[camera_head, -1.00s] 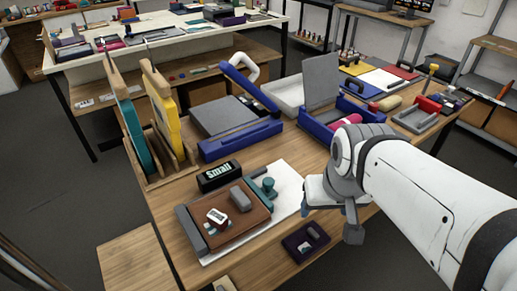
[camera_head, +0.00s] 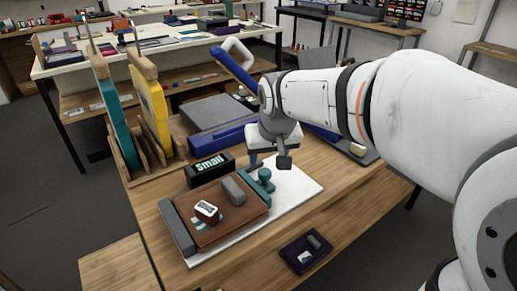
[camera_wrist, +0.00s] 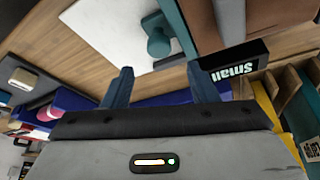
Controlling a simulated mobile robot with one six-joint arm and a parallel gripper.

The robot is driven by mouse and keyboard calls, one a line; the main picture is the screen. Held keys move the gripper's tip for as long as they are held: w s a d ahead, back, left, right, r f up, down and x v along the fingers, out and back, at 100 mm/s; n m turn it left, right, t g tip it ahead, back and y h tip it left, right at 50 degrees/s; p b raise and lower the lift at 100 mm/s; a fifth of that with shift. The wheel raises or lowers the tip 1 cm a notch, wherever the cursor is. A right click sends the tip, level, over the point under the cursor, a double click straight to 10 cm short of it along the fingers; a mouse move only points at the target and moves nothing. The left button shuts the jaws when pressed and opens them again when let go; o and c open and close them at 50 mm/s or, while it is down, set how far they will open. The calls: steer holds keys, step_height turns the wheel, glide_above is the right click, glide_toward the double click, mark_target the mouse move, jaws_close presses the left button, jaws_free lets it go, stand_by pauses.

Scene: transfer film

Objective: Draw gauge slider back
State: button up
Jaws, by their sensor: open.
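The gauge slider seems to be the teal piece with a round knob (camera_head: 264,176) at the right edge of a brown board (camera_head: 235,217). The board lies on a white sheet (camera_head: 299,187). The teal knob also shows in the wrist view (camera_wrist: 158,44), beyond and between the fingertips. My gripper (camera_head: 268,160) hangs just behind the knob, open and empty. Its two fingers (camera_wrist: 160,86) are apart in the wrist view, and no contact with the knob is visible.
A black block marked "Small" (camera_head: 209,169) stands left of my gripper. A dark tray (camera_head: 306,252) lies in front. A blue-framed press (camera_head: 215,125) stands behind.

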mark_target(265, 172)
steer(key=x, duration=0.7)
steer(key=shift+d+f, duration=0.1)
steer(key=shift+f, duration=0.05)
jaws_close()
stand_by(0.3)
